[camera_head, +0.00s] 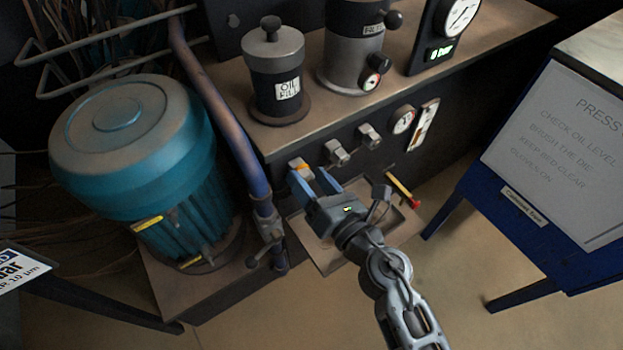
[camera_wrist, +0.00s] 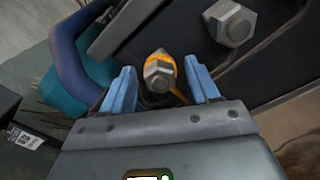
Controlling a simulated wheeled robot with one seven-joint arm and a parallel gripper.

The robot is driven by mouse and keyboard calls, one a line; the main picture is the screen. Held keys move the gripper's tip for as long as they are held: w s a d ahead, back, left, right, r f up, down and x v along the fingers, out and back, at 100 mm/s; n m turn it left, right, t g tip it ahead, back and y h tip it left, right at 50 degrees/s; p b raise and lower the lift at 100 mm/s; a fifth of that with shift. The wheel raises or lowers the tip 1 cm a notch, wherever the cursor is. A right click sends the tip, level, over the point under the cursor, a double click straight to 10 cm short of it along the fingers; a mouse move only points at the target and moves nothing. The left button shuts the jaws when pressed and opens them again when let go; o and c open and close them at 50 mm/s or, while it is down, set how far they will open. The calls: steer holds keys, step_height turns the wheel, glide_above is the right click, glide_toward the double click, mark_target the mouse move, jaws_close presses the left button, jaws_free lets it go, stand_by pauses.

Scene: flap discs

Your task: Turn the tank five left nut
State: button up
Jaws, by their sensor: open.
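The left nut (camera_wrist: 159,74) is a grey hex head with an orange ring around its base, at the left end of the tank's front face. In the head view it shows as a small grey and orange spot (camera_head: 298,166). My gripper (camera_head: 314,181) is open, its blue fingers pointing at the tank front. In the wrist view the fingers of my gripper (camera_wrist: 163,90) stand on either side of the nut, with a visible gap on both sides. Whether the tips reach past the nut's face is hard to tell.
More grey fittings (camera_head: 337,152) sit to the right on the tank front (camera_head: 440,98); one large hex head (camera_wrist: 231,23) is near in the wrist view. A pipe (camera_head: 222,120) and teal motor (camera_head: 135,150) stand left. A drip tray (camera_head: 322,252) lies below, a blue-legged sign stand (camera_head: 530,218) right.

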steer(key=shift+c, duration=0.2)
steer(key=c, duration=1)
steer(key=shift+m, duration=0.3)
steer(key=m+p, duration=0.2)
steer(key=m, duration=0.1)
steer(key=m+p, duration=0.2)
steer(key=m, duration=0.2)
steer(key=shift+d, duration=0.1)
steer(key=m+p, duration=0.3)
steer(key=m, duration=0.1)
steer(key=shift+f+m, duration=0.1)
steer(key=shift+m, duration=0.3)
steer(key=shift+f+m+p, duration=0.2)
steer(key=shift+m+p, duration=0.55)
steer(key=shift+m, duration=1.05)
